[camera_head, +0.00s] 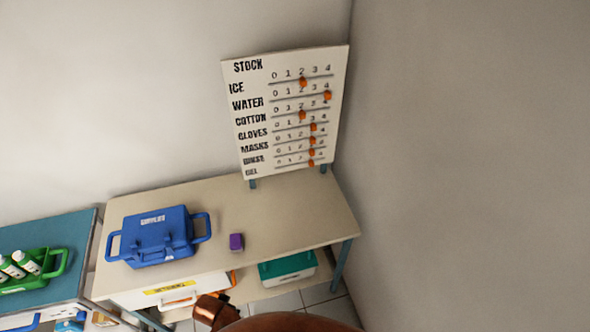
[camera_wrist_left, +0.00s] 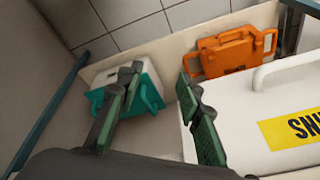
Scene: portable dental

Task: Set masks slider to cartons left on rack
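The stock board (camera_head: 250,120) stands upright at the back of the beige table. Its masks slider (camera_head: 312,140) is an orange knob that appears to be at 3. Several other rows carry similar knobs, including the gloves slider (camera_head: 313,127) just above and the rinse slider (camera_head: 312,152) just below. My left gripper (camera_wrist_left: 158,85) is open and empty in the left wrist view, its green-padded fingers apart, above the things under the table. It cannot be made out in the head view. My right gripper is not in view. I cannot identify a rack with cartons for certain.
On the table (camera_head: 275,215) are a blue case (camera_head: 152,238) and a small purple box (camera_head: 236,242). Below are a teal-and-white box (camera_head: 287,268), an orange case (camera_wrist_left: 228,55) and a white box with a yellow label (camera_head: 172,297). A green bottle carrier (camera_head: 40,276) stands left; walls close the right.

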